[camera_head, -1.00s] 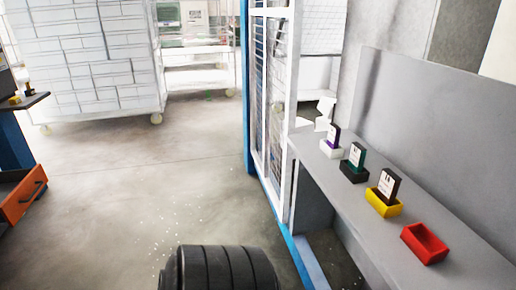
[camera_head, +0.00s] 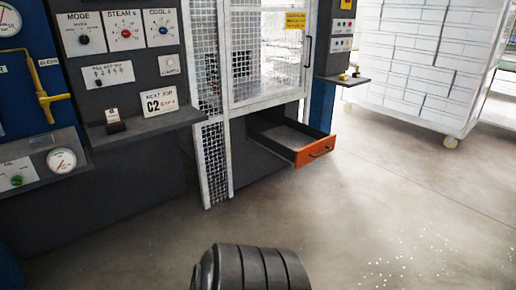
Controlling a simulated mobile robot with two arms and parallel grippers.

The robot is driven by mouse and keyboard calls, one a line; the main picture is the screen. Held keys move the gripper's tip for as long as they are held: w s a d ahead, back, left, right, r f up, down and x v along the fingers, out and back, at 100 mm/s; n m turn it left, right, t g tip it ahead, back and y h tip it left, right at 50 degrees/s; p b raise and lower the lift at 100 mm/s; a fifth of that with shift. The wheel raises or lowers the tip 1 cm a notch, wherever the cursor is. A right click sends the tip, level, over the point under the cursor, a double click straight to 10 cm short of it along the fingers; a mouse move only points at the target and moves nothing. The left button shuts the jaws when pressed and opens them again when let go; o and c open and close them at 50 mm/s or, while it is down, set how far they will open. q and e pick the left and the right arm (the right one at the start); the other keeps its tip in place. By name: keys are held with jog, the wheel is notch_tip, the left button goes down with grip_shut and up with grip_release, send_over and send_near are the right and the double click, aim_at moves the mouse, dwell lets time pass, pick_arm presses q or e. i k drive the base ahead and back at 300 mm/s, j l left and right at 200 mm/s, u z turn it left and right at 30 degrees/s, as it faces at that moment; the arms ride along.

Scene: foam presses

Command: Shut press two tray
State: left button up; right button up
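A press stands left of centre, with a white mesh guard door (camera_head: 268,50) above. Below the door a tray (camera_head: 292,142) with an orange front (camera_head: 315,151) and a dark handle sticks out toward the right, pulled open. Its grey floor shows and looks empty. Which press number this is, I cannot tell for certain; a small card (camera_head: 160,100) on the panel reads "C2" under "next job". Neither of my grippers shows in the head view.
Control panels with MODE, STEAM and COOL dials (camera_head: 125,30) and a ledge fill the left. A yellow pipe (camera_head: 45,90) and gauges are further left. A cart of white boxes (camera_head: 430,60) stands at the back right. The floor (camera_head: 400,210) in front of the tray is clear.

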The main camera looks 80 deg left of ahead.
aim_at(298, 144)
jog(key=u, duration=2.1)
jog(key=i+u, duration=0.1)
jog(key=i, duration=0.2)
